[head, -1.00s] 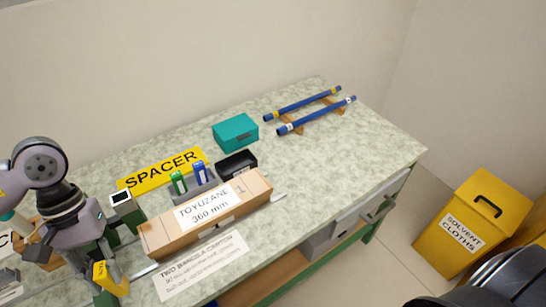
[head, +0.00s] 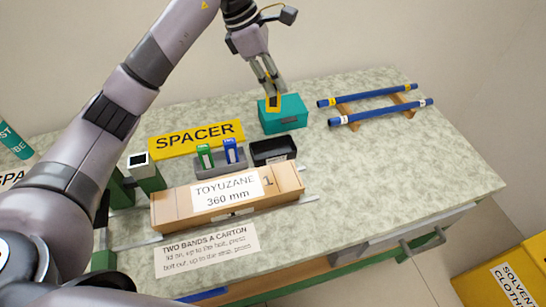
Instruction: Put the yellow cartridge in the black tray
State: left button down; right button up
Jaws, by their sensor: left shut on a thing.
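My left gripper (head: 270,88) is shut on the yellow cartridge (head: 273,104). It holds the cartridge upright, in front of the teal box in this view; I cannot tell how high it is. The black tray (head: 287,158) is open-topped, with a pale label on its front, and stands on the bench a little below the cartridge in the picture. The tray looks empty. My right gripper is not in view.
A teal box (head: 292,118) stands behind the tray. A grey holder (head: 234,167) with a green and a blue cartridge is left of the tray, and a long carton (head: 290,184) lies in front. Blue rods (head: 385,112) rest on wooden supports at right.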

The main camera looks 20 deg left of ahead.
pick_arm(q)
jog(key=f+n, duration=0.1)
jog(key=f, duration=0.5)
jog(key=w+f+n+p, duration=0.1)
jog(key=f, duration=0.5)
jog(key=w+f+n+t+p, duration=0.1)
jog(key=f, duration=0.6)
jog(key=shift+a+n+y, duration=0.3)
jog(key=shift+a+y, duration=0.05)
jog(key=shift+y, duration=0.05)
jog(key=shift+f+p, duration=0.3)
jog(key=shift+w, duration=0.1)
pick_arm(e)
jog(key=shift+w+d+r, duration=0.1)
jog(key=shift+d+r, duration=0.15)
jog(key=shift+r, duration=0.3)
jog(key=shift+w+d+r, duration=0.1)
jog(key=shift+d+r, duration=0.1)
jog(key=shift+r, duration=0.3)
pick_arm(q)
jog(key=shift+f, duration=0.25)
jog(key=c, duration=1.5)
grip_release()
jog(key=shift+o, duration=0.2)
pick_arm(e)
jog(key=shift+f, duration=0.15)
